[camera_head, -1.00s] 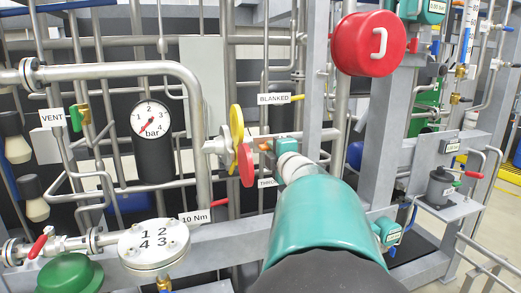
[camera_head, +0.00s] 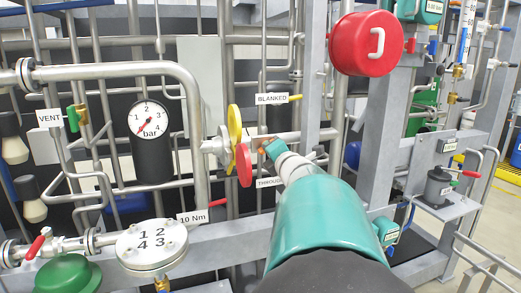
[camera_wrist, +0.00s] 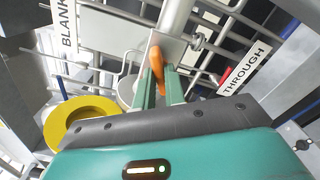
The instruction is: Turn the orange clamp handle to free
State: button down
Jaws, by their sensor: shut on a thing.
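The orange clamp handle (camera_wrist: 157,62) shows in the wrist view, standing up between the two teal fingers of my gripper (camera_wrist: 161,76). In the head view only a small orange patch of the handle (camera_head: 262,151) shows at the tip of my gripper (camera_head: 268,148), just right of the red disc. A BLANKED label (camera_head: 272,99) is above the handle and a THROUGH label (camera_head: 269,182) is below it, partly covered by my arm.
A yellow ring (camera_head: 234,124) and a red disc (camera_head: 244,165) stand close left of my gripper. A pressure gauge (camera_head: 151,118) and pipes are further left. A red drum (camera_head: 362,43) hangs above right, beside a grey upright (camera_head: 387,125). Pipes run close behind.

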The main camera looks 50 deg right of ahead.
jog(key=shift+n, duration=3.7)
jog(key=n, duration=0.4)
jog(key=c, duration=1.3)
grip_release()
